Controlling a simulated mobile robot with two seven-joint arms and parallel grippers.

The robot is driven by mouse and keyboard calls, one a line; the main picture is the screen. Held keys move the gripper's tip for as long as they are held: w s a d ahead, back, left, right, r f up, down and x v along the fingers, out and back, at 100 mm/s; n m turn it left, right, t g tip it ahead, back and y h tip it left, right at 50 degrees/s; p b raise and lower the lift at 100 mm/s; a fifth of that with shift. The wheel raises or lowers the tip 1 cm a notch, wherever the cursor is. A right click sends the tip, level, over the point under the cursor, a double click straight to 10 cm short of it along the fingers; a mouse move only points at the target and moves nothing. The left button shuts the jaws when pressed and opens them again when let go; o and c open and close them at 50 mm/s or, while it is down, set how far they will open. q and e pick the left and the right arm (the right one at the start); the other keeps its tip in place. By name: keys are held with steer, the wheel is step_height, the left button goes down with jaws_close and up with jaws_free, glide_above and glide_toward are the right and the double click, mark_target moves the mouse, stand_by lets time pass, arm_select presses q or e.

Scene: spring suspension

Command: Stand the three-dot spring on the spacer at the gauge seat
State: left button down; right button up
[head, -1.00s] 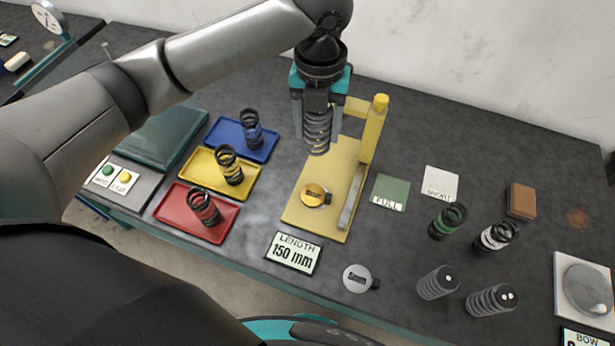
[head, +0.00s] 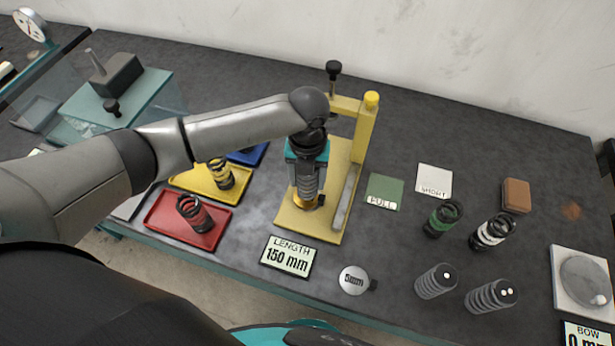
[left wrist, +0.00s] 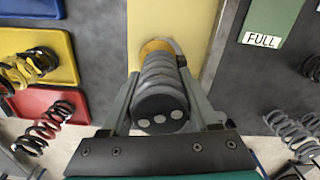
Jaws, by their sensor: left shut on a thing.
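My left gripper (head: 307,180) is shut on the grey three-dot spring (head: 308,186). In the left wrist view the spring (left wrist: 159,92) stands between the fingers, its dark end cap with three pale dots facing the camera. The spring is about upright over the gold spacer (head: 298,202), which lies at the seat of the yellow gauge (head: 290,222). The spacer's rim shows past the spring in the left wrist view (left wrist: 153,45). The spring's lower end is at or just above the spacer; I cannot tell if they touch. My right gripper is out of view.
The gauge's yellow post (head: 364,130) rises close right of my gripper. Red (head: 165,222) and yellow (head: 205,192) trays with springs lie left. A silver 5mm spacer (head: 353,280) and the length display (head: 289,256) lie in front. Several springs stand to the right.

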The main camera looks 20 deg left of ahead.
arm_select(q)
steer(key=shift+f, duration=0.55)
steer(key=shift+c, duration=0.7)
jaws_free()
steer(key=shift+r, duration=0.1)
steer(key=shift+r, duration=0.3)
step_height(320, 180, up, 12)
steer(key=shift+r+p, duration=0.25)
steer(key=shift+p, duration=0.35)
